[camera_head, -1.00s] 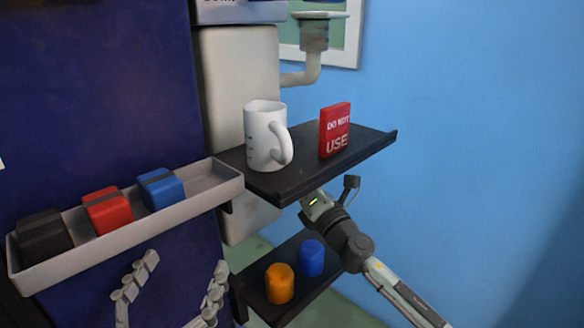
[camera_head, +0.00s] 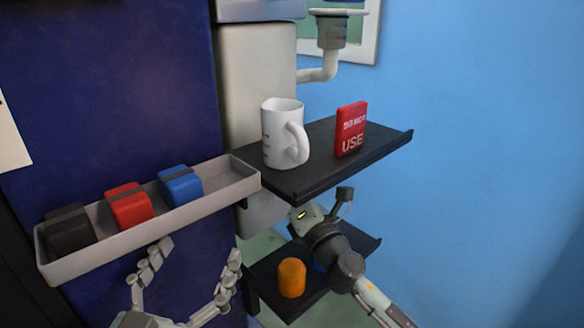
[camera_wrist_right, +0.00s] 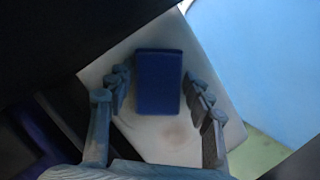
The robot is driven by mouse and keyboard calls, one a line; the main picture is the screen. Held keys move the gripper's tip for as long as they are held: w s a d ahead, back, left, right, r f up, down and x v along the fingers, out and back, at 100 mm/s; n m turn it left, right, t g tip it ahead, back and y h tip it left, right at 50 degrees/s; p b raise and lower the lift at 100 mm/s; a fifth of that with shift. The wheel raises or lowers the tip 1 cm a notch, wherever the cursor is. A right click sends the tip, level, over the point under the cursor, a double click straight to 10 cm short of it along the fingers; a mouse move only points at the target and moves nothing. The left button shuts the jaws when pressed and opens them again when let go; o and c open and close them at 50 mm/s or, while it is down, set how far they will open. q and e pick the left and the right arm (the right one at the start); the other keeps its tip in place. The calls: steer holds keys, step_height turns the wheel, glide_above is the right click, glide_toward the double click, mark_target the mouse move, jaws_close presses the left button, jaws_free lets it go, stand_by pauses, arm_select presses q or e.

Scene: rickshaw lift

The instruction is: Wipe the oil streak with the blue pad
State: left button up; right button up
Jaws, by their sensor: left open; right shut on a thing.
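In the right wrist view, a plain blue pad (camera_wrist_right: 159,85) sits between the fingers of my right gripper (camera_wrist_right: 158,80), which is shut on it. Behind it is a white surface (camera_wrist_right: 150,135) with a faint brownish smudge, perhaps the oil streak. In the head view the right wrist (camera_head: 310,218) is just under the upper black shelf (camera_head: 325,185), by the white column (camera_head: 257,90); the pad is hidden there. My left gripper (camera_head: 199,249) is open and empty below the grey tray (camera_head: 150,235).
The tray holds a black block (camera_head: 68,230), a red block (camera_head: 130,205) and a blue block (camera_head: 181,186). A white mug (camera_head: 283,135) and a red sign (camera_head: 350,130) stand on the upper shelf. An orange cylinder (camera_head: 291,278) stands on the lower shelf.

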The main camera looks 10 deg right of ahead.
steer(key=shift+s+a+p, duration=0.1)
steer(key=shift+s+a, duration=0.7)
steer(key=shift+a, duration=0.3)
steer(key=shift+s+a+p, duration=0.1)
steer(key=shift+s+a, duration=0.75)
steer(key=shift+a, duration=0.3)
steer(key=shift+s+a+p, duration=0.1)
steer(key=shift+s+a, duration=0.7)
steer(key=shift+a, duration=0.3)
steer(key=shift+s, duration=0.15)
steer(key=s+d, duration=0.2)
steer(key=s, duration=0.1)
steer(key=shift+s+d, duration=0.1)
steer(key=shift+s, duration=0.1)
steer(key=shift+s+d, duration=0.45)
steer(key=shift+s, duration=0.05)
steer(key=shift+d, duration=0.2)
steer(key=shift+d, duration=0.1)
steer(key=shift+s+d, duration=0.9)
steer(key=shift+s, duration=0.3)
